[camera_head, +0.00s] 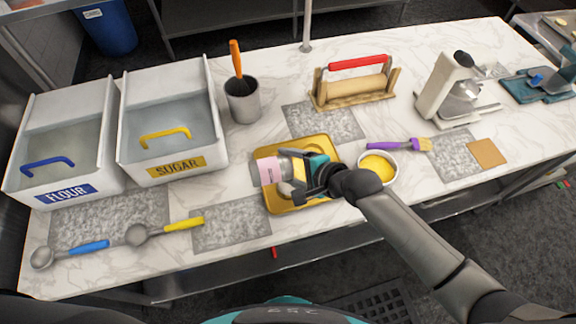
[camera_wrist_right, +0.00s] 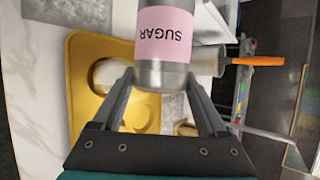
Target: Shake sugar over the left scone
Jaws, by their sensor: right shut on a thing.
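My right gripper (camera_head: 290,176) is shut on the sugar shaker (camera_head: 268,171), a metal can with a pink label, over the yellow tray (camera_head: 274,207). In the head view the shaker looks tipped on its side, its labelled end pointing left. The right wrist view shows the shaker (camera_wrist_right: 165,38) with "SUGAR" upside down between my fingers (camera_wrist_right: 162,85). A pale round thing (camera_wrist_right: 104,72), perhaps a scone, sits in the tray there, partly behind a finger. My gripper hides much of the tray in the head view; I cannot make out the left scone. My left gripper is out of view.
A small bowl of yellow liquid (camera_head: 379,167) and a purple brush (camera_head: 395,144) are right of the tray. The flour bin (camera_head: 66,191) and sugar bin (camera_head: 176,166) stand left. Two scoops (camera_head: 180,226) lie near the front edge. A utensil cup (camera_head: 242,102) stands behind.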

